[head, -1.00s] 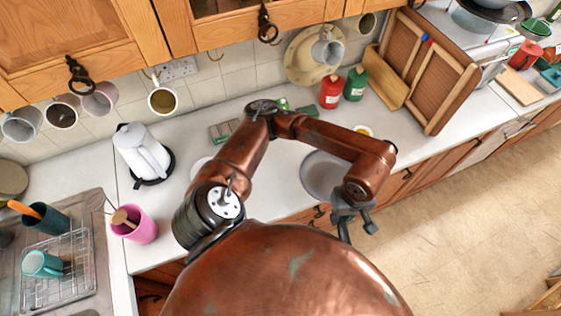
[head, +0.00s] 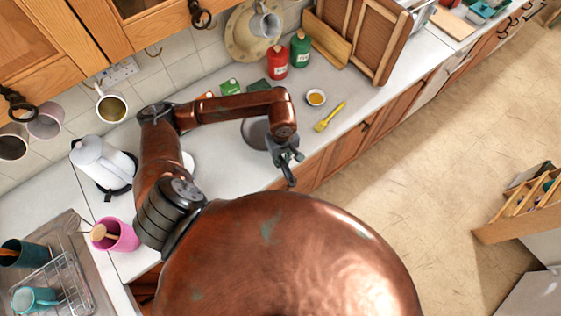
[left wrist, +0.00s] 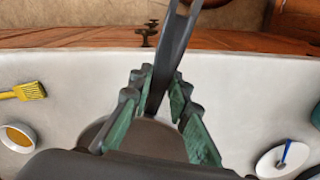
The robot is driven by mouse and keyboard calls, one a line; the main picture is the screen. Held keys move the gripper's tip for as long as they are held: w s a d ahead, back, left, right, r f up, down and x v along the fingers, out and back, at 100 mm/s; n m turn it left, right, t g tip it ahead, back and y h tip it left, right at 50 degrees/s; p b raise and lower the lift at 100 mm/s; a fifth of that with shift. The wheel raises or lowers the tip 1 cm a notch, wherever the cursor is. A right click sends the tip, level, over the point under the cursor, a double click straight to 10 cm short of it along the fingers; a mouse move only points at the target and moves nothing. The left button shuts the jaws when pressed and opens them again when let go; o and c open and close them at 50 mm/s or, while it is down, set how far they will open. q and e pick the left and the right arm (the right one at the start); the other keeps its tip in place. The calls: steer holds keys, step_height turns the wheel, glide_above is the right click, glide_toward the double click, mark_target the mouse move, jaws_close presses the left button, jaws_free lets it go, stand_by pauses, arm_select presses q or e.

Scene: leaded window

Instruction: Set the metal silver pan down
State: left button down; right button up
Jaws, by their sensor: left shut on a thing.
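The silver metal pan (head: 254,132) is at the front part of the white counter, partly hidden by my left arm in the head view. Its round body also shows in the left wrist view (left wrist: 150,136), below the fingers. My left gripper (head: 287,160) is shut on the pan's dark handle, which points away from the counter, over its front edge. In the left wrist view the handle runs between the two green-padded fingers (left wrist: 161,88). The pan looks level and close to the counter; I cannot tell whether it touches. My right gripper is not in view.
A small bowl of yellow liquid (head: 316,97) and a yellow brush (head: 330,117) lie right of the pan. Red (head: 277,62) and green (head: 300,49) bottles stand behind. A white kettle (head: 101,162) and pink cup (head: 116,235) stand left. A white plate (left wrist: 283,159) is nearby.

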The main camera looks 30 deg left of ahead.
arm_select(q)
steer(key=shift+w+a+f, duration=0.1)
steer(key=shift+a+f, duration=0.1)
steer(key=f, duration=0.1)
steer(key=f+p, duration=0.1)
steer(key=f, duration=0.1)
steer(key=shift+w+a+p, duration=0.1)
steer(key=shift+a+p, duration=0.1)
steer(key=shift+p, duration=0.1)
steer(key=shift+f, duration=0.35)
steer(key=c, duration=1.8)
jaws_free()
step_height(320, 180, up, 11)
steer(key=b, duration=0.2)
steer(key=shift+f+b, duration=0.15)
steer(key=shift+b, duration=0.15)
steer(key=shift+r, duration=0.65)
